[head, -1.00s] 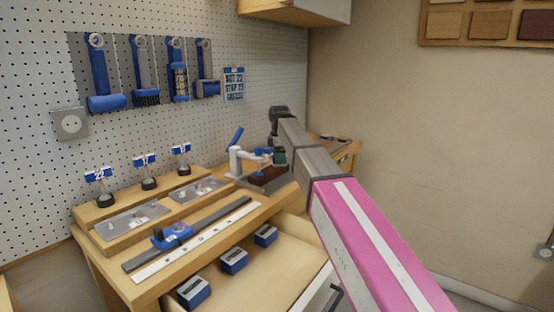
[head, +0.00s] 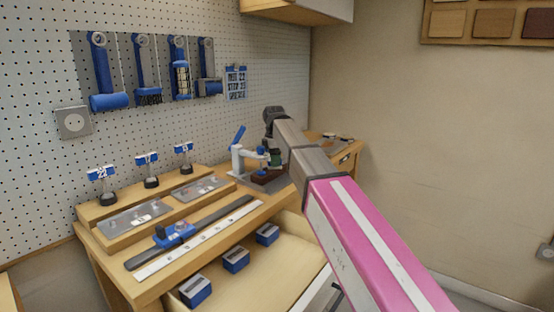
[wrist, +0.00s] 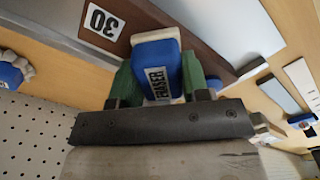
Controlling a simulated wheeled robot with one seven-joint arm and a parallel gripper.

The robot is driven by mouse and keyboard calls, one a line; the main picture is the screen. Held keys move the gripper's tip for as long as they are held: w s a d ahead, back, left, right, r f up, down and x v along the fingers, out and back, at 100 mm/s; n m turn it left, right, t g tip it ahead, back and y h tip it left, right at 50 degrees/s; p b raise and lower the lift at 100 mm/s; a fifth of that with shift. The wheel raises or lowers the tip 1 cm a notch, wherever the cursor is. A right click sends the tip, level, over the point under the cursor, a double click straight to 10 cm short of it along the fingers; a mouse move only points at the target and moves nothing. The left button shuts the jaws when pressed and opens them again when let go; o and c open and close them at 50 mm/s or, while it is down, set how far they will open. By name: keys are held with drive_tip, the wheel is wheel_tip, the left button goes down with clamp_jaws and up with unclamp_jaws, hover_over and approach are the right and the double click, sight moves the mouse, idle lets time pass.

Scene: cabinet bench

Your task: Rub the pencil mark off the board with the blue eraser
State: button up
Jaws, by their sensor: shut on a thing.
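The blue eraser (wrist: 157,52) has a white label reading ERASER and a pale lower part. My gripper (wrist: 160,72) has green fingers shut on it from both sides. In the head view my gripper (head: 277,158) is at the far end of the bench, over the dark brown board (head: 262,178). In the wrist view the brown board (wrist: 150,22) carries a white tag marked 30. The eraser overlaps the board there; I cannot tell whether it touches. I cannot make out the pencil mark.
A white and blue clamp stand (head: 238,158) stands just left of the board. A ruler (head: 200,238) and a blue slider tool (head: 174,235) lie nearer. An open drawer (head: 285,265) holds several blue boxes. Blue tools hang on the pegboard (head: 200,130).

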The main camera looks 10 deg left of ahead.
drive_tip(key=shift+s+a, duration=0.25)
drive_tip(key=shift+s, duration=0.25)
drive_tip(key=shift+s+a, duration=0.2)
drive_tip(key=shift+s, duration=0.25)
drive_tip(key=shift+a+r, duration=0.15)
drive_tip(key=shift+r, duration=0.4)
drive_tip(key=shift+w+r, duration=0.15)
drive_tip(key=shift+r, duration=2.35)
drive_tip(key=shift+r, duration=0.1)
drive_tip(key=shift+r, duration=1.4)
